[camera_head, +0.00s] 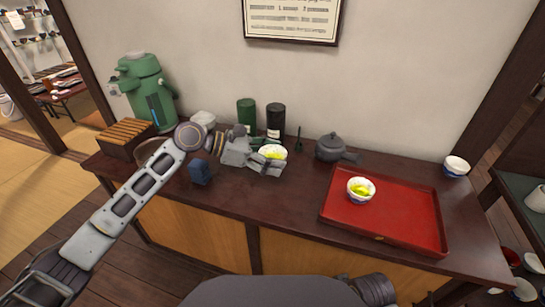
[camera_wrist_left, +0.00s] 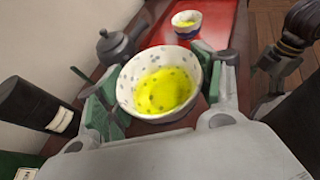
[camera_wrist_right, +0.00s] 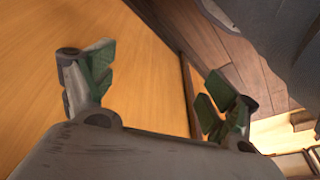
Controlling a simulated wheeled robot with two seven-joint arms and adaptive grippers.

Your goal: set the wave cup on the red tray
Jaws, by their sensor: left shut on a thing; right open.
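My left gripper (camera_head: 268,162) is shut on a white cup with grey-blue spots and yellow-green tea in it (camera_head: 273,152). In the left wrist view the cup (camera_wrist_left: 128,92) sits upright between the fingers, over the dark counter. The red tray (camera_head: 410,222) lies on the right part of the counter. A second tea-filled cup, white and blue (camera_head: 361,189), stands on the tray's left part. A third white and blue cup (camera_head: 456,166) stands behind the tray, at the right. I cannot make out a wave pattern on any cup. My right gripper (camera_wrist_right: 158,78) is open and empty beside a wooden panel.
A dark teapot (camera_head: 332,147) stands between the held cup and the tray, toward the wall. Green (camera_head: 246,113) and black (camera_head: 275,119) canisters stand behind the left gripper. A blue block-like object (camera_head: 200,172) lies nearer the front. The tray's middle and right are bare.

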